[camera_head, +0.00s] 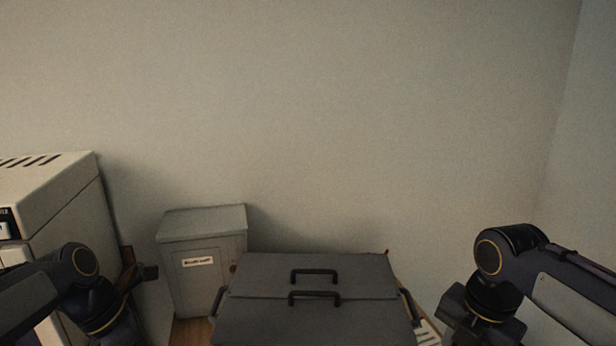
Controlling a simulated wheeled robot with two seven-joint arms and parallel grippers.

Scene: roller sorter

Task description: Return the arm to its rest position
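My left arm (72,270) comes in from the lower left and bends down at a dark joint. Its gripper (140,273) shows only in part, as dark pieces in front of the grey box's left side; I cannot tell whether it is open or shut. My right arm (570,300) comes in from the lower right and bends down beside the dark case's right side. Its gripper (456,308) is mostly hidden by the wrist and cut off by the bottom edge, so its state is unclear. No held object is visible in either gripper.
A pale cabinet (62,190) is at the far left. The wall (330,120) behind is bare.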

